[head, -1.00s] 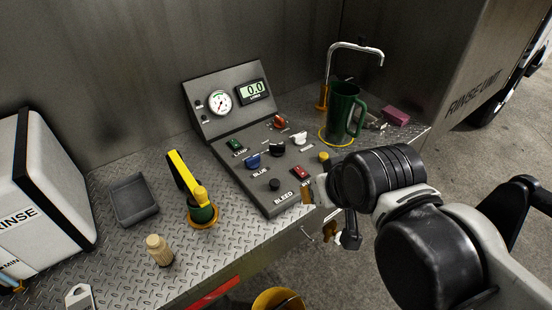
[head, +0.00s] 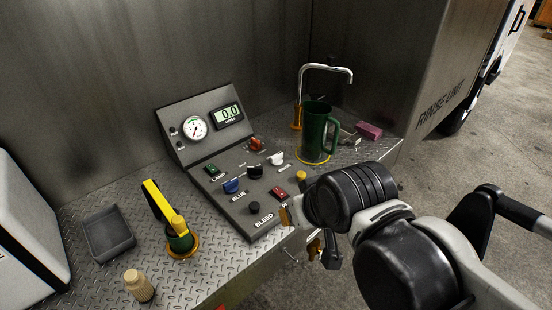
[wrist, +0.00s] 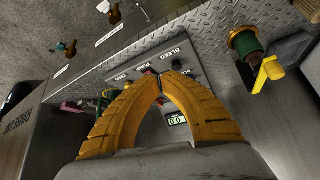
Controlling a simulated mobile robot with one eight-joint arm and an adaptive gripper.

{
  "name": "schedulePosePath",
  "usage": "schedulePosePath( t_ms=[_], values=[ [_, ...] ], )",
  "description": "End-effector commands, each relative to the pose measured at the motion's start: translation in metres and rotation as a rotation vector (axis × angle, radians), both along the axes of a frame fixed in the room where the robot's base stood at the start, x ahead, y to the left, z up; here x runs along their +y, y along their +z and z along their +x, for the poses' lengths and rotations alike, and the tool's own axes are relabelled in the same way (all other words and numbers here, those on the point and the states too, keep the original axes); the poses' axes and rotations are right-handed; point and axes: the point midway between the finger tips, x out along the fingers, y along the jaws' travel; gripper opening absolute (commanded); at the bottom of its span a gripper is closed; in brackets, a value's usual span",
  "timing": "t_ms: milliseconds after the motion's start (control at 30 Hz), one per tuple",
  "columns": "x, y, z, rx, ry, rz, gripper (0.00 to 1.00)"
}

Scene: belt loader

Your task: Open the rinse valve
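Two brass valves (wrist: 113,14) (wrist: 69,47) sit on the bench front in the upper left of the wrist view, each beside a small white label. The lower one has a blue handle. The label words are too small to read, so I cannot tell which is the rinse valve. My gripper (wrist: 158,76) has its two yellow fingers arched together, tips meeting or nearly so, with nothing visible between them. It hangs over the control panel (wrist: 140,72), apart from both valves. In the head view my arm partly hides the gripper and the bench front.
The control panel (head: 224,206) carries knobs, switches, a gauge and a display. A green jug (head: 315,135) stands under a bent spout (head: 326,67). A yellow-handled green item (head: 179,240), grey tray (head: 108,235) and beige bottle (head: 139,286) stand left. Open floor lies right.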

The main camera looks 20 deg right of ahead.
Motion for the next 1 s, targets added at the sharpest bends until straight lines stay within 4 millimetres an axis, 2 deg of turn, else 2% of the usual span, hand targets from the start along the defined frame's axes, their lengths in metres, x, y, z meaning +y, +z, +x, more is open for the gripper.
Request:
schedulePosePath(
  t_ms=[33, 100, 267, 433, 633, 833, 1000],
  values=[
    [0.000, 0.000, 0.000, 0.000, 0.000, 0.000, 0.12],
    [0.000, 0.002, 0.002, 0.003, -0.005, 0.003, 0.34],
    [-0.004, 0.024, 0.023, 0.042, -0.069, 0.041, 0.35],
    [-0.012, 0.059, 0.074, 0.129, -0.221, 0.120, 0.35],
    [-0.026, 0.079, 0.143, 0.235, -0.422, 0.207, 0.35],
    [-0.044, 0.075, 0.213, 0.336, -0.635, 0.278, 0.35],
    [-0.062, 0.053, 0.268, 0.416, -0.822, 0.324, 0.35]
  ],
)
